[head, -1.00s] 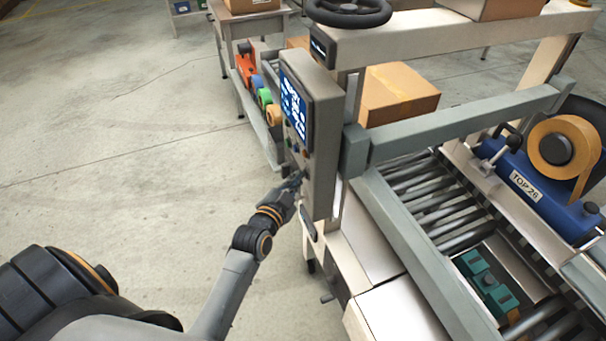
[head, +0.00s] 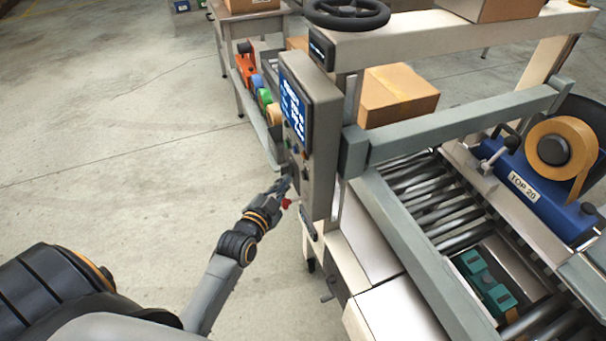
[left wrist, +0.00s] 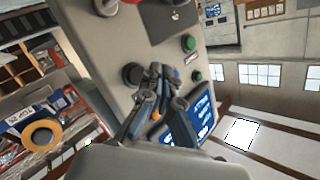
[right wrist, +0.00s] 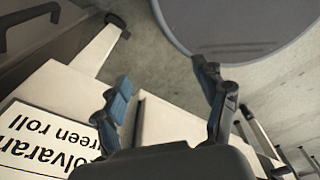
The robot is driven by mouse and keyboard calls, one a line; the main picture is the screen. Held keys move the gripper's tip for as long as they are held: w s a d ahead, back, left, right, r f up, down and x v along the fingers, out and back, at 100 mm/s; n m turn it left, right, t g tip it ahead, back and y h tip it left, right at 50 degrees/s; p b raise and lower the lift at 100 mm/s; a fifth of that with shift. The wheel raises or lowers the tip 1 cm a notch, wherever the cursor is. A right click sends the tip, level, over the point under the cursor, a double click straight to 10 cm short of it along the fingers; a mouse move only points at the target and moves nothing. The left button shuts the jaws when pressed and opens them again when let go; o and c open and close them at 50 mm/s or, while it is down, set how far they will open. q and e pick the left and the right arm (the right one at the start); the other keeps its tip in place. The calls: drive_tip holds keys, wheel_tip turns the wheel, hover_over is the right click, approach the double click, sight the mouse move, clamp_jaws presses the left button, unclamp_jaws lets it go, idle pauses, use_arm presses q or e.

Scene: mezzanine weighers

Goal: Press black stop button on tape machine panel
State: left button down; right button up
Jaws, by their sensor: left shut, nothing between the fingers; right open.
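The tape machine panel (head: 322,105) is a grey upright box with a lit blue screen and small buttons below it. My left gripper (head: 284,184) is shut and empty in front of the panel's lower part. In the left wrist view, my left gripper (left wrist: 160,72) is close to the panel face, with its fingertips just beside a round black button (left wrist: 132,75). I cannot tell whether they touch. Its fingers partly cover the panel near the blue screen (left wrist: 182,128). My right gripper (right wrist: 165,80) is open and empty in the right wrist view.
Green buttons (left wrist: 189,43) sit near the black one, and a red button (head: 286,203) shows low on the panel. The machine's crossbar (head: 455,122) and rollers (head: 425,190) lie to the right. A tape shelf stands behind the panel. Floor at left is clear.

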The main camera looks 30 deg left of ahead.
use_arm(q)
drive_tip(key=shift+s+a, duration=1.1)
drive_tip(key=shift+s, duration=0.25)
